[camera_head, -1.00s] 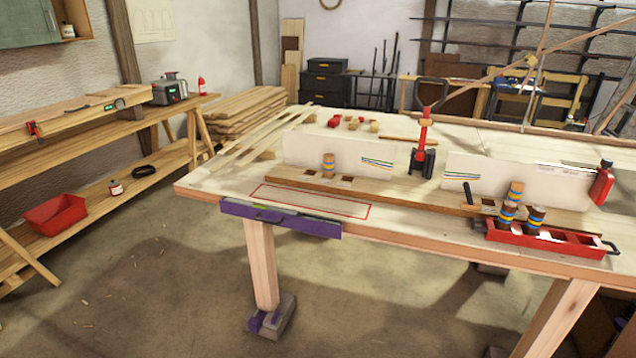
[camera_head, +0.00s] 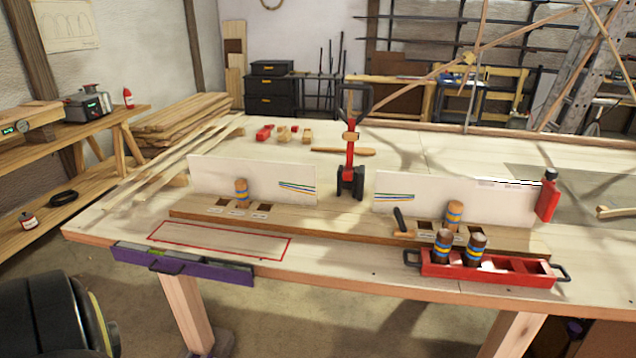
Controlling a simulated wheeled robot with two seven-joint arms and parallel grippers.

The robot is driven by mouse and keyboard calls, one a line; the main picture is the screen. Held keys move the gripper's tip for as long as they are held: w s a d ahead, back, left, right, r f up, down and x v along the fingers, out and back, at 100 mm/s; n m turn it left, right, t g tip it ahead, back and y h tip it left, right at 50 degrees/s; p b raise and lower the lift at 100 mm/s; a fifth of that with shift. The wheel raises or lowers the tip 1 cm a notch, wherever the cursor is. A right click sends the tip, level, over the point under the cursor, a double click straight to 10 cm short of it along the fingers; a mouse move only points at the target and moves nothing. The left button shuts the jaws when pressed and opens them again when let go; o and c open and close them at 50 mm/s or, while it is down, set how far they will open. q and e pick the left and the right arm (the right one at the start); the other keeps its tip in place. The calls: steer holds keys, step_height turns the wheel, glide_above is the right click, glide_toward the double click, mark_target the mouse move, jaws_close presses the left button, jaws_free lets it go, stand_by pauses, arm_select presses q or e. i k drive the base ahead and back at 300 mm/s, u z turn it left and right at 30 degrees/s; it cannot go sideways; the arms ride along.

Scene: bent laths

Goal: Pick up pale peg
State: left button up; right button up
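Several round wooden pegs with blue and yellow bands are in view. One light tan peg (camera_head: 242,192) stands upright in the long wooden board (camera_head: 330,222) at the left, near square holes. Another light orange-tan peg (camera_head: 454,214) stands at the board's right part, behind the red tray (camera_head: 510,273). A brown peg (camera_head: 443,246) and a darker brown-topped peg (camera_head: 475,249) stand in the red tray. Which of the two lighter pegs is the palest is hard to tell. Neither of my grippers is in view; a dark rounded part, probably of my arm, shows at the lower left.
White upright panels (camera_head: 252,180) stand behind the board. A red and black clamp (camera_head: 350,165) stands between them, and a red bottle (camera_head: 547,196) at the right. A red-outlined rectangle (camera_head: 220,238) on the bench is empty.

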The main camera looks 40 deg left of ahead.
mark_target(240, 185)
steer(key=u, duration=0.1)
steer(key=i, duration=1)
steer(key=u, duration=0.6)
